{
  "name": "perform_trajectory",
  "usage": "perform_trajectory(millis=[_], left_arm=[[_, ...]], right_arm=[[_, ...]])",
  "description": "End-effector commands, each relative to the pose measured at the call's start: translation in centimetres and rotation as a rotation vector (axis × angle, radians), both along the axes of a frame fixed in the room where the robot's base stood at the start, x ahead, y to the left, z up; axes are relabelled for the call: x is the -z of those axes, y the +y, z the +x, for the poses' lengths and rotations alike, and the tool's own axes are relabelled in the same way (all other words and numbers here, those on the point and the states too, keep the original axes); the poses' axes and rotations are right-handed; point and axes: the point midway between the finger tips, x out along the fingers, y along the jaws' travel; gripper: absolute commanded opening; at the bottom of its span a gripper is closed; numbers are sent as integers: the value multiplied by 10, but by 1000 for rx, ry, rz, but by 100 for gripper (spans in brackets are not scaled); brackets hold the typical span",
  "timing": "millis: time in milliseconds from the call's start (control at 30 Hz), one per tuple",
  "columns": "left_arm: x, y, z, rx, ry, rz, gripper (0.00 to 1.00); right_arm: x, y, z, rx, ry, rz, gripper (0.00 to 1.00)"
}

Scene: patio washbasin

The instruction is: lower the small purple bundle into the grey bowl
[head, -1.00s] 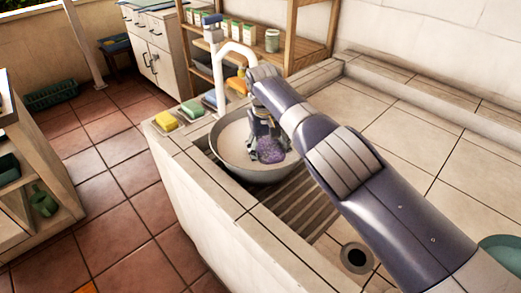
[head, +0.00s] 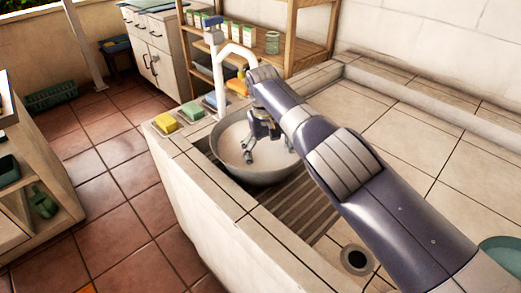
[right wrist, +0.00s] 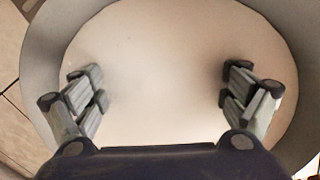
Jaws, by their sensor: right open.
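The grey bowl (head: 252,178) sits in the basin under the tap, and its pale inside fills much of the right wrist view (right wrist: 160,50). My right gripper (head: 262,147) points down into the bowl. Its two fingers are spread wide with nothing between them, as the right wrist view shows (right wrist: 163,88). I cannot see the small purple bundle in either view now. Part of the bowl is hidden behind my right gripper and arm. My left gripper is not in view.
Yellow (head: 166,122), green (head: 191,110) and blue (head: 210,101) sponges lie along the basin's left ledge. A white tap (head: 220,65) rises behind the bowl, near an orange bottle (head: 241,76). A ribbed drainboard (head: 300,205) is in front. The tiled counter at right is mostly clear.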

Motion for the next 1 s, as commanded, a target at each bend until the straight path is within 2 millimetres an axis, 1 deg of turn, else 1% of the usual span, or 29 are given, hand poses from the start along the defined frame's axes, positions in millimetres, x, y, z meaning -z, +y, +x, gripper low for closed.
perform_trajectory(millis=[67, 167, 267, 500, 600, 733, 867, 1000], left_arm=[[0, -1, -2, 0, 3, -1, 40], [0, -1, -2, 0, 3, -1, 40], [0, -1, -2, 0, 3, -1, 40], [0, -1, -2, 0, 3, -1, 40], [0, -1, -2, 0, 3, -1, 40], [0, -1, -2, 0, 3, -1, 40], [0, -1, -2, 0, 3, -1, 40], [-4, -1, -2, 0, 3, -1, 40]], right_arm=[[-1, 0, 0, 0, 0, 0, 91], [-7, 1, 0, 0, -1, 1, 91], [-20, 2, 0, -1, -2, 2, 91], [-57, 6, -1, 0, -2, 1, 91], [-69, 7, -2, 0, -1, 0, 91], [-77, 7, -2, 0, 0, 0, 91], [-80, 8, -2, 0, 0, 0, 91], [-84, 8, -2, 0, 0, 0, 91]])
